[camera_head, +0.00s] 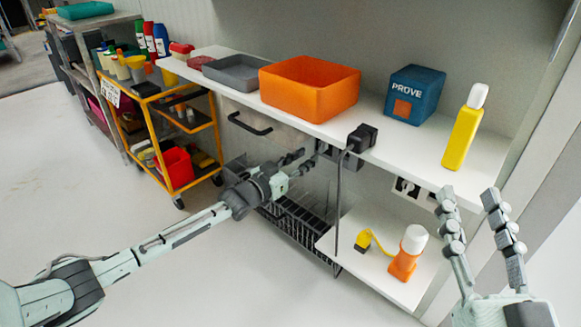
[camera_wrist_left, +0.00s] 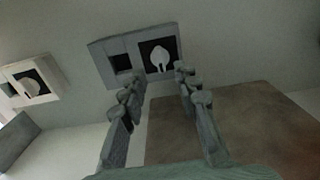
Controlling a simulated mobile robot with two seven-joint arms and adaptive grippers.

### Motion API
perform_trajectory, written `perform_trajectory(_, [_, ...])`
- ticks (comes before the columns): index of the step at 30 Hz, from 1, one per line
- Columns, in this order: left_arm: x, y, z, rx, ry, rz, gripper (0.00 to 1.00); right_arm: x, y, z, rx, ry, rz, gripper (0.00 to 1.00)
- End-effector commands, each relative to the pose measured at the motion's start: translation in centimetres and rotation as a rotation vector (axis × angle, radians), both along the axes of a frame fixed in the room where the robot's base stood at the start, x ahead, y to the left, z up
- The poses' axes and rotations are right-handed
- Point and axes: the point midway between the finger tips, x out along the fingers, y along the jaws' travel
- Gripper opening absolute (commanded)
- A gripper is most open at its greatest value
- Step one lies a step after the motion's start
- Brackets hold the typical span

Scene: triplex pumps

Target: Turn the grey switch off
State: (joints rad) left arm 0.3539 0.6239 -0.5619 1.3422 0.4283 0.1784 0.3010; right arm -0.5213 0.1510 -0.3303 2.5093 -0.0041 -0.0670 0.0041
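The grey switch (camera_wrist_left: 106,49) is a grey plate with a dark square and a dark panel bearing a pale round-ended knob. It is in the upper middle of the left wrist view, beyond my fingertips. In the head view the grey plate (camera_head: 328,150) is under the shelf edge, partly hidden by a black box. My left gripper (camera_head: 300,162) points at it, fingers apart and empty; it also shows in the left wrist view (camera_wrist_left: 158,90). No contact is visible. My right gripper (camera_head: 469,197) is open and empty at the right, away from the switch.
A similar white switch (camera_wrist_left: 31,83) is left of the grey one in the wrist view; it also shows in the head view (camera_head: 407,188). The shelf (camera_head: 388,146) above holds an orange bin (camera_head: 310,92). A black cable (camera_head: 338,205) hangs beside my left gripper.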

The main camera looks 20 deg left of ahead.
Motion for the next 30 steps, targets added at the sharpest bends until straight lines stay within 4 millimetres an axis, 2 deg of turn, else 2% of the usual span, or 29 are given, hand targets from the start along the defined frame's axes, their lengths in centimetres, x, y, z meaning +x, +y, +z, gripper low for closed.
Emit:
perform_trajectory(1, [-1.2, 0.4, -0.2, 0.001, 0.003, 0.000, 0.31, 0.0, 0.0, 0.0, 0.000, 0.000, 0.000, 0.40])
perform_trajectory(6, [-4.2, 1.5, -0.1, 0.000, 0.002, -0.001, 0.31, 0.0, 0.0, 0.0, 0.001, 0.000, 0.000, 0.40])
perform_trajectory(12, [-6.1, 2.2, 0.0, -0.001, 0.001, 0.000, 0.31, 0.0, 0.0, 0.0, 0.001, 0.000, 0.000, 0.40])
perform_trajectory(30, [-6.3, 2.3, 0.0, -0.001, 0.000, 0.000, 0.31, 0.0, 0.0, 0.0, 0.001, -0.001, 0.000, 0.40])
